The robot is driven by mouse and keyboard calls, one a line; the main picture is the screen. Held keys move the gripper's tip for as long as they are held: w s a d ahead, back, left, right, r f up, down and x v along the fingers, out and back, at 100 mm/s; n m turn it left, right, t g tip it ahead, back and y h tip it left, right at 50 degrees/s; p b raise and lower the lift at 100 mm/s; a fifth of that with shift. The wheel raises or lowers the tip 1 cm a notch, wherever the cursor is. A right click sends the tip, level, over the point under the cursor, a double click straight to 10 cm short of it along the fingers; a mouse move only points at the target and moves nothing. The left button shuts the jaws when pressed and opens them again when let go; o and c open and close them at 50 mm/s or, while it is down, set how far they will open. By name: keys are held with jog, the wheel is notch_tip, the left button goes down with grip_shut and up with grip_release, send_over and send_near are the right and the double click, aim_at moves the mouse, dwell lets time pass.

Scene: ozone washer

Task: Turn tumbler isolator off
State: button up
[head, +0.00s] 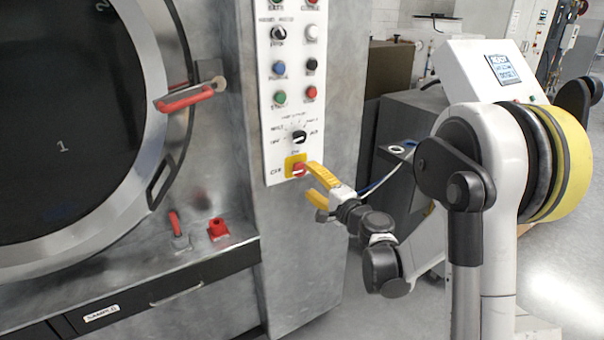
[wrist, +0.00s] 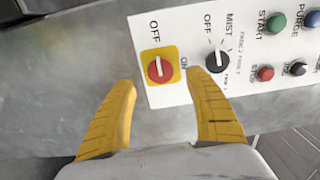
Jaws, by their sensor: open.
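The tumbler isolator is a red rotary knob on a yellow square plate at the bottom of the white control panel. In the wrist view the isolator (wrist: 160,69) shows just beyond and between my fingertips, with OFF and ON labels beside it. In the head view the isolator (head: 298,170) is partly beside my upper finger. My gripper (head: 312,182) has yellow fingers, open and empty, close to the panel's lower right edge. In the wrist view my gripper (wrist: 165,85) has its fingers spread wide, apart from the knob.
A black selector knob (head: 299,137) sits directly above the isolator, close to my right finger in the wrist view. Several coloured buttons (head: 280,68) fill the panel above. A red-handled door latch (head: 185,98) and a small red block (head: 218,229) are to the left.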

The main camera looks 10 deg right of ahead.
jog(key=v, duration=0.5)
jog(key=shift+a, duration=0.1)
